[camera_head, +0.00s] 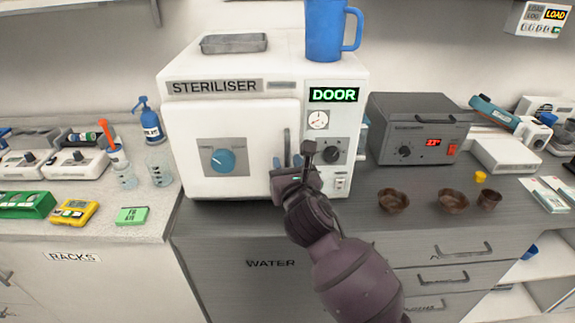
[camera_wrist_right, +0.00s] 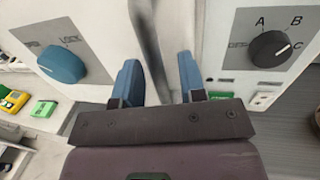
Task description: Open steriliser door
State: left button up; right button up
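The steriliser (camera_head: 180,82) is a white box on the counter, with a lit green DOOR display (camera_head: 334,95). Its front door (camera_head: 182,125) looks closed. A blue knob (camera_head: 223,161) on a grey plate is on the door; it also shows in the wrist view (camera_wrist_right: 62,64), beside a LOCK label. A grey upright handle (camera_head: 287,143) is near the door's right edge. My right gripper (camera_wrist_right: 160,80) is open, its blue fingers on either side of the handle bar (camera_wrist_right: 148,40). Contact with the bar cannot be told. My left gripper is not in view.
A black A-B-C dial (camera_wrist_right: 269,50) is right of the fingers. A blue mug (camera_head: 324,30) and metal tray (camera_head: 234,43) are on top of the steriliser. A grey unit (camera_head: 420,128) stands to the right, with brown bowls (camera_head: 393,201) on the counter before it.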

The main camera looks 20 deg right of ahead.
grip_shut()
jog(key=shift+s, duration=0.1)
dwell(0.6)
